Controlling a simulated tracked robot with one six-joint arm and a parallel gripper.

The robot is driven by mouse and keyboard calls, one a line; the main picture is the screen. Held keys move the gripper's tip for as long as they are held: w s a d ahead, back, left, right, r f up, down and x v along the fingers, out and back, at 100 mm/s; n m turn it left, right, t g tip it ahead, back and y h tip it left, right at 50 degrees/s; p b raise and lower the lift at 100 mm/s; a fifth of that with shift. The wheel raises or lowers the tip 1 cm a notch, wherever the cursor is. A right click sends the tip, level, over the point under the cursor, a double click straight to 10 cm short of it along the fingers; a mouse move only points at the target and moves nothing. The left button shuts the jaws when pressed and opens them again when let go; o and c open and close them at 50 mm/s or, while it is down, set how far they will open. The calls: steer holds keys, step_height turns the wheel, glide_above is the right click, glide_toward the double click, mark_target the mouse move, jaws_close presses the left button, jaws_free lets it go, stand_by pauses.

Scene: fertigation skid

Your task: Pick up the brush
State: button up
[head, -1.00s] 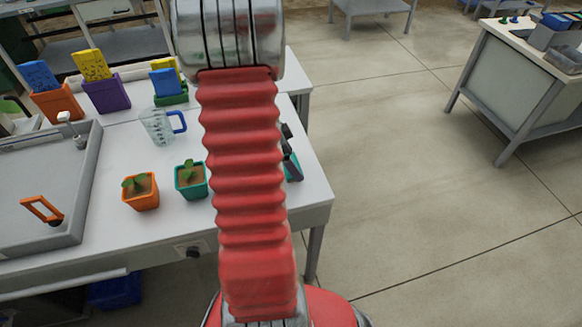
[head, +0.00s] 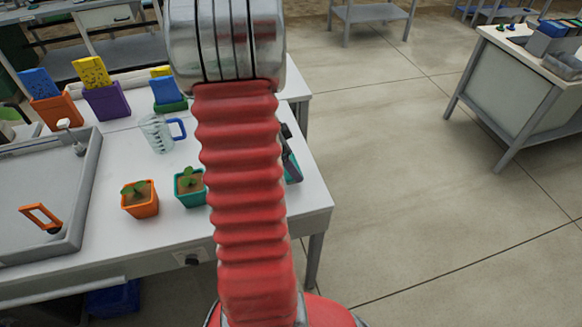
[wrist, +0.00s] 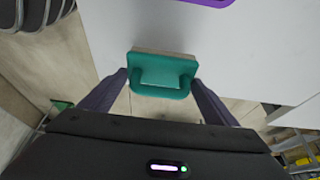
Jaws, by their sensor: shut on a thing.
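The brush (wrist: 165,75) is a small teal block with a raised grip and a tan strip along its far edge. In the wrist view it sits between the two dark fingers of my gripper (wrist: 162,84), which is shut on it. The white table top lies behind it; I cannot tell whether the brush touches the table. In the head view my arm hides most of the gripper; a dark part of the gripper (head: 290,158) and a bit of teal (head: 294,173) show at the table's right edge.
Left of my arm stand a teal pot (head: 190,194) and an orange pot (head: 140,205) with seedlings, and a jug (head: 157,134). A grey sink (head: 85,190) holds an orange-handled tool (head: 42,216). Sponges in holders (head: 106,101) stand behind. Open floor (head: 420,200) lies right.

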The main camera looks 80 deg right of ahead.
step_height(320, 180, up, 7)
steer(key=shift+r, duration=0.15)
stand_by(0.5)
steer(key=o, duration=0.5)
steer(key=c, duration=0.3)
steer(key=shift+w, duration=0.1)
